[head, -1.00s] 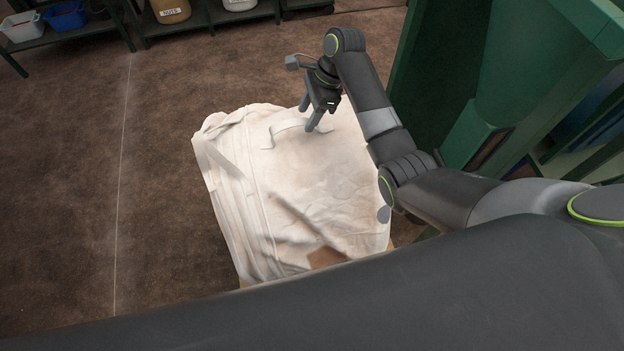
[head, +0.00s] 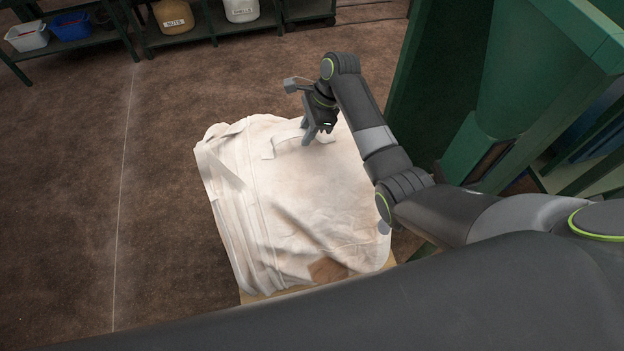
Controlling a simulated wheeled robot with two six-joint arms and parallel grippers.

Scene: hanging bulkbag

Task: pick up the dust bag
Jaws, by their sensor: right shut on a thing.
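The dust bag (head: 300,210) is a large off-white cloth bag, creased and bulky, in the middle of the head view. A fabric strap (head: 284,144) stands up from its top. My right gripper (head: 307,136) reaches down over the bag's far part and is shut on the strap. The fingers partly hide the gripped spot. A brown patch (head: 328,269) shows at the bag's near side. My left gripper is not in view.
The bag rests on a pale wooden base (head: 262,297). A green metal frame (head: 440,110) stands close on the right. A dark shelf (head: 205,32) with tubs and jars is at the back. The brown floor (head: 70,190) at left is clear.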

